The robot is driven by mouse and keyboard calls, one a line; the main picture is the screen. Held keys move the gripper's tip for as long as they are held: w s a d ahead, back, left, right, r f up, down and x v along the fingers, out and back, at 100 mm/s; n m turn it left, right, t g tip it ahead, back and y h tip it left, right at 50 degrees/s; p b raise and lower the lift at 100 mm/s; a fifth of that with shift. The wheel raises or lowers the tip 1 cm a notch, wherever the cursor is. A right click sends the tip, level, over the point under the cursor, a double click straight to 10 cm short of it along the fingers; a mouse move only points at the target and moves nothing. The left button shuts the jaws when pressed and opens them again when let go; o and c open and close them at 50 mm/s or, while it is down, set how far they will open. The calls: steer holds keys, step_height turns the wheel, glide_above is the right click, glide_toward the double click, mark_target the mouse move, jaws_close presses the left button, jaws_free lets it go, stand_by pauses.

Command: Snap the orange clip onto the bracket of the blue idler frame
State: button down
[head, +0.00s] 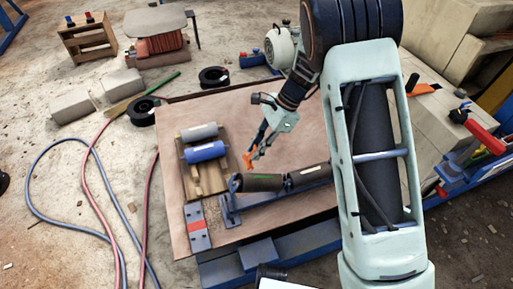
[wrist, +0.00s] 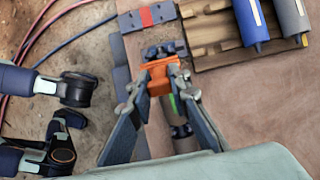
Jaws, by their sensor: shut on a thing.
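My gripper (head: 256,150) is shut on the orange clip (head: 248,160) and holds it above the near-left part of the board. In the wrist view the clip (wrist: 160,73) sits between my fingertips (wrist: 158,87). The blue idler frame (head: 231,216) lies below and carries dark rollers (head: 262,183). Its left end bracket (head: 236,184) is below and slightly left of the clip in the head view. In the wrist view the dark blue bracket (wrist: 163,50) shows just beyond the clip. I cannot tell whether they touch; the head view suggests a gap.
A wooden rack (head: 207,178) with a blue roller (head: 206,151) and a grey roller (head: 199,131) stands left of the frame. A blue plate with a red band (head: 195,227) lies near the board's left edge. Hoses (head: 88,175) lie on the ground at left.

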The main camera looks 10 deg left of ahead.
mark_target(249, 160)
steer(key=shift+r, duration=0.1)
steer(key=shift+b+x, duration=1.1)
steer(key=shift+x, duration=1.85)
steer(key=shift+p, duration=0.6)
steer(key=shift+b+x, duration=0.55)
steer(key=shift+x, duration=0.85)
steer(key=shift+r, duration=0.2)
steer(key=shift+p+v, duration=0.8)
steer(key=shift+v, duration=0.15)
steer(key=shift+s+a+f, duration=0.1)
steer(key=shift+a+f, duration=0.05)
steer(key=shift+f, duration=0.4)
stand_by(1.2)
